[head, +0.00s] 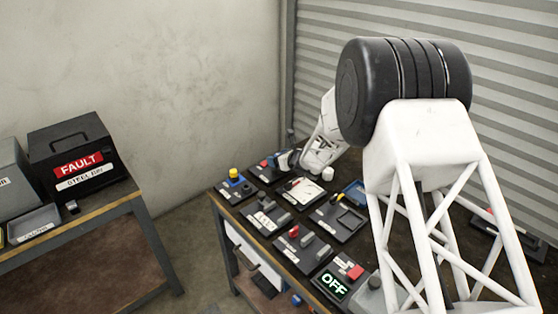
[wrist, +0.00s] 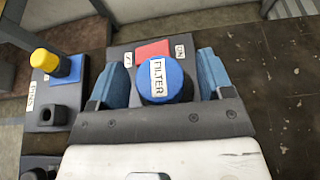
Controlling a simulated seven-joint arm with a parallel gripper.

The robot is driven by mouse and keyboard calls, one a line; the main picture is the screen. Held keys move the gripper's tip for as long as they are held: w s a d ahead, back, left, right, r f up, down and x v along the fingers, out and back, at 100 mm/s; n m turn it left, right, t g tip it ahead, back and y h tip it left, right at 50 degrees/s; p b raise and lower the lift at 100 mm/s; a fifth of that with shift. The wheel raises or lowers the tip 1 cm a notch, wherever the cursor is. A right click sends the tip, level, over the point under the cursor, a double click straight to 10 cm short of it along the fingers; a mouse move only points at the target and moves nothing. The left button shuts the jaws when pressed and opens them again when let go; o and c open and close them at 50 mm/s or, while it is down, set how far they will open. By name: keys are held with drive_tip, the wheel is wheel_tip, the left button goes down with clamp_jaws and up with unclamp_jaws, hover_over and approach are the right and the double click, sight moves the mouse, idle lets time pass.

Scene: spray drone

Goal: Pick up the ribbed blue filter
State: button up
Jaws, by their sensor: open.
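The blue filter (wrist: 180,88) shows in the wrist view as a round blue top with a white label reading FILTER. It sits on a dark panel, in front of a red block. My gripper (wrist: 163,70) is open, with one blue-grey finger on each side of the filter. A small gap shows between the filter and each finger; I cannot tell how deep the fingers reach. The ribbed sides of the filter are mostly hidden.
A panel with a yellow knob (wrist: 43,60) on a blue base stands just left of my gripper. Several black panels with switches cover the workbench, including a lit OFF sign (head: 333,285). A FAULT box (head: 72,145) stands on a separate left table. Bare bench (wrist: 285,85) lies right of my gripper.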

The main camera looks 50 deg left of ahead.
drive_tip(key=c, duration=1.1)
drive_tip(key=shift+r, duration=0.1)
drive_tip(key=shift+r, duration=0.65)
wheel_tip(320, 180, up, 2)
drive_tip(key=shift+r, duration=0.1)
drive_tip(key=s+d, duration=0.3)
drive_tip(key=d, duration=0.1)
drive_tip(key=s+d+r, duration=0.1)
drive_tip(key=s+d, duration=0.1)
drive_tip(key=d, duration=0.3)
drive_tip(key=s+d, duration=0.3)
drive_tip(key=d, duration=0.1)
drive_tip(key=shift+s+d+r, duration=0.15)
drive_tip(key=shift+s+d, duration=0.1)
drive_tip(key=shift+s, duration=0.05)
